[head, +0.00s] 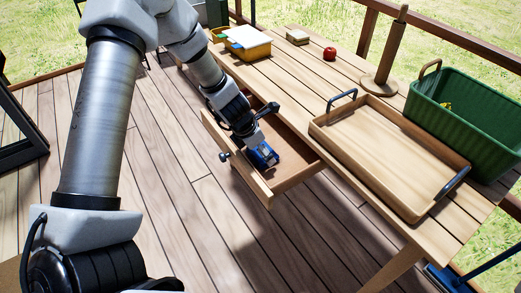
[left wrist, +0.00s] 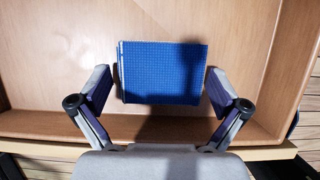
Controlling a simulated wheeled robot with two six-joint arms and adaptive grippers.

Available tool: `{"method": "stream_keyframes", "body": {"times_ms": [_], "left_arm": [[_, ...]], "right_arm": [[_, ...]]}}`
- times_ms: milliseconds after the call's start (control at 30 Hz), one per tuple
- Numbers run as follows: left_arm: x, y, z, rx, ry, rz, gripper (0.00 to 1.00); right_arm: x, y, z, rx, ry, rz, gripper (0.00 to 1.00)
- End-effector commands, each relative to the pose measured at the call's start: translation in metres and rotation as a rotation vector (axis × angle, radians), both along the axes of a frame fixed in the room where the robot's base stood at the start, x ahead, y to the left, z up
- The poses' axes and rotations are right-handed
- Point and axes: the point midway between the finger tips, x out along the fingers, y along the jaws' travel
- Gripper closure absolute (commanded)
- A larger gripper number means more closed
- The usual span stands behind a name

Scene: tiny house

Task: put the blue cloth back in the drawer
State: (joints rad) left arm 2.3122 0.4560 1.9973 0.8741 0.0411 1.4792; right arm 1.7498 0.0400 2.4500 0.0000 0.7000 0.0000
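The blue cloth (head: 264,154) is a small folded rectangle inside the open wooden drawer (head: 247,178) under the table. In the left wrist view the cloth (left wrist: 163,72) shows flat against the drawer's floor (left wrist: 60,60), with dark shadow around it. My left gripper (head: 260,146) reaches down into the drawer. Its two fingers (left wrist: 157,88) stand on either side of the cloth, with a gap at the left finger and a very narrow one at the right. The gripper is open. Whether the cloth fully rests on the drawer floor is hard to tell. My right gripper is not in view.
On the table (head: 290,92) stand a wooden tray (head: 385,160) with dark handles, a green bin (head: 468,118), a wooden post holder (head: 388,60), a red apple (head: 330,53) and a yellow box (head: 247,48). Open deck floor (head: 160,190) lies before the drawer.

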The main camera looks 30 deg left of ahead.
Motion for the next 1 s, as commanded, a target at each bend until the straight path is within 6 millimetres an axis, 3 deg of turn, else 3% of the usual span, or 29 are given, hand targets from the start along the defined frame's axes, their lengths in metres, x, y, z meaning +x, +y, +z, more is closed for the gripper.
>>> {"method": "stream_keyframes", "body": {"times_ms": [333,700,833,1000], "left_arm": [[-0.001,0.0,0.01,0.0,0.0,0.001,0.0],[-0.029,0.012,0.094,-0.004,-0.001,0.003,0.0],[-0.038,0.015,0.112,-0.003,-0.001,0.002,0.0],[-0.043,0.017,0.116,0.0,0.0,0.001,0.0]], "right_arm": [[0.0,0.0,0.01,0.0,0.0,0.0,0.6],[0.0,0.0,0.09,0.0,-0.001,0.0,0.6],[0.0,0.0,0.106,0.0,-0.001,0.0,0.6],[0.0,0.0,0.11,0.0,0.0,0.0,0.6]]}}
